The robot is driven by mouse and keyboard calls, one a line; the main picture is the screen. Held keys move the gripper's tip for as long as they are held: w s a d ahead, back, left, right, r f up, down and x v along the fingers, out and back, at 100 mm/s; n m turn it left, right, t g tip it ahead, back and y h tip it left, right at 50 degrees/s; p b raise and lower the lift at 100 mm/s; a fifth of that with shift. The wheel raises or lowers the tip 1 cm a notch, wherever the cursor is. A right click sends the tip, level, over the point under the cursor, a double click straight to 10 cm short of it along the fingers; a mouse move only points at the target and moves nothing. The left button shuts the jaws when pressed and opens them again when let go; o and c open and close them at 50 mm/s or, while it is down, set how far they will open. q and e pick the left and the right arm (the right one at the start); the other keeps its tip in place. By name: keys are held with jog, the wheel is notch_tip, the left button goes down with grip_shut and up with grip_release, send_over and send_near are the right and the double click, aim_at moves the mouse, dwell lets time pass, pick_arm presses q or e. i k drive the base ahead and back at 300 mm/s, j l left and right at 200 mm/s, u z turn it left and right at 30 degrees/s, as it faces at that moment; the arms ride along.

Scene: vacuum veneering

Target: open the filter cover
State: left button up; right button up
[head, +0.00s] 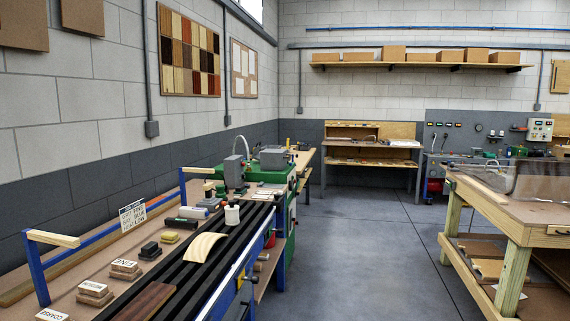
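I cannot make out for certain which part is the filter cover. A green machine (292,197) stands at the far end of the left workbench. On it sit a grey upright housing (234,172) and a grey box-shaped unit (273,158). A curved pale hose (242,141) rises behind the upright housing. No open lid shows on either unit, but they are small at this distance. Neither of my grippers is in the head view.
The left bench carries dark rails (190,270), a curved veneered piece (205,247), a white jar (232,216), labelled blocks (125,268) and a blue frame (40,268). A wooden table (490,206) with a clear cover stands right. The grey floor (370,250) between them is free.

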aim_at(270, 159)
jog(key=i+l+z, duration=0.35)
jog(key=i, duration=0.25)
jog(key=i+z, duration=0.35)
jog(key=i, duration=2.7)
